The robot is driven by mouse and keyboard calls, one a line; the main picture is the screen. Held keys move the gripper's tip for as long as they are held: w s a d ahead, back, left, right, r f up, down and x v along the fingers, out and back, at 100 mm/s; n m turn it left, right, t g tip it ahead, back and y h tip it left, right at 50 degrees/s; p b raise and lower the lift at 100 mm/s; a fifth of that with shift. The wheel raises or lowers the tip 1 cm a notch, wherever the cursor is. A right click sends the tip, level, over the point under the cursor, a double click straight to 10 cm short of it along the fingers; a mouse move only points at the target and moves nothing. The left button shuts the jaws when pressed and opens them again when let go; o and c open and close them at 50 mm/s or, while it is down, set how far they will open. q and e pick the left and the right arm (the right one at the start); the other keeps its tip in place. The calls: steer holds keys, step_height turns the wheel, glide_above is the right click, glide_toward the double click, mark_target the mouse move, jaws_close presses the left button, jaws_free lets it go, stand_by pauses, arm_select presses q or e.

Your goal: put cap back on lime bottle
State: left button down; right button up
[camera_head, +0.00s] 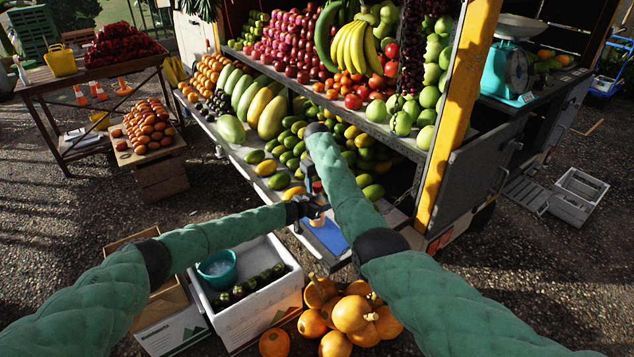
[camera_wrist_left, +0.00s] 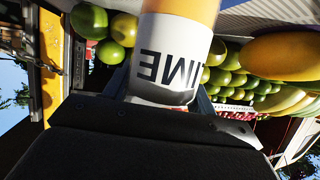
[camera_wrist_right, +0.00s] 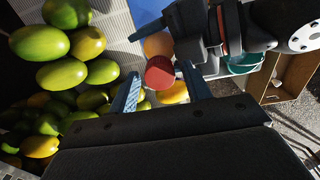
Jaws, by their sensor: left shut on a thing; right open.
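The lime bottle (camera_wrist_left: 175,50), with an orange body and a white "LIME" label, is in my left gripper (camera_wrist_left: 162,92), which is shut on it. In the head view the bottle (camera_head: 318,217) is above the blue mat at the shelf's front edge. The red cap (camera_wrist_right: 160,72) is between the spread fingers of my right gripper (camera_wrist_right: 160,80), at the bottle's upper end. The right gripper is open around the cap. I cannot tell whether the cap is fully seated.
The blue mat (camera_head: 328,236) lies on the truck's lower shelf. Mangoes (camera_wrist_right: 75,72) lie close by. Below are a white foam box (camera_head: 285,292) with a teal bucket (camera_head: 216,269) and orange pumpkins (camera_head: 350,313). A yellow post (camera_head: 457,110) stands to the right.

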steer(key=c, duration=1)
steer(key=o, duration=1.2)
steer(key=shift+c, duration=0.2)
steer(key=shift+r, duration=0.15)
step_height(320, 180, up, 12)
arm_select(q)
steer(key=shift+c, duration=2)
jaws_free()
